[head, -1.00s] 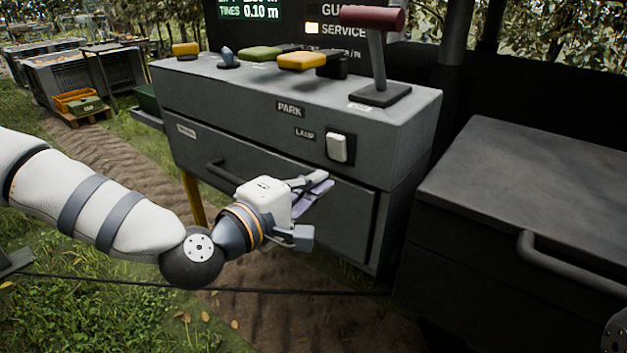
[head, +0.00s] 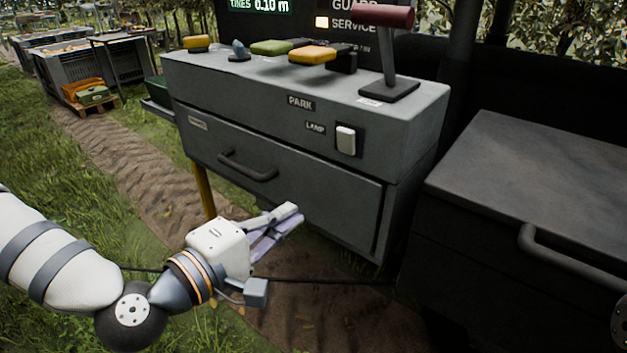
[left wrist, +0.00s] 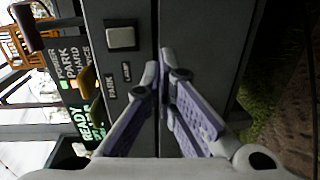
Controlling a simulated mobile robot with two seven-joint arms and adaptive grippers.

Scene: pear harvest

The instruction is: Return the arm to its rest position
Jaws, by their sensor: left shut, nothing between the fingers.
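My left gripper (head: 284,226) is in the lower middle of the head view, in front of and below the drawer handle of the grey console. It is shut with nothing in it, and stands apart from the handle. In the left wrist view its two purple-padded fingers (left wrist: 165,75) come together at their tips, with the console front behind them. The grey console (head: 225,95) carries a PARK label, a lamp switch (head: 346,140) and a closed drawer (head: 320,195) with a dark handle (head: 247,168). My right gripper does not show.
A red-topped lever (head: 388,50) and yellow and green knobs (head: 312,54) stand on the console top. A dark box (head: 540,180) with a bar handle (head: 560,265) is at the right. Crates (head: 75,72) stand far left. Grass and a dirt track lie open at the left.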

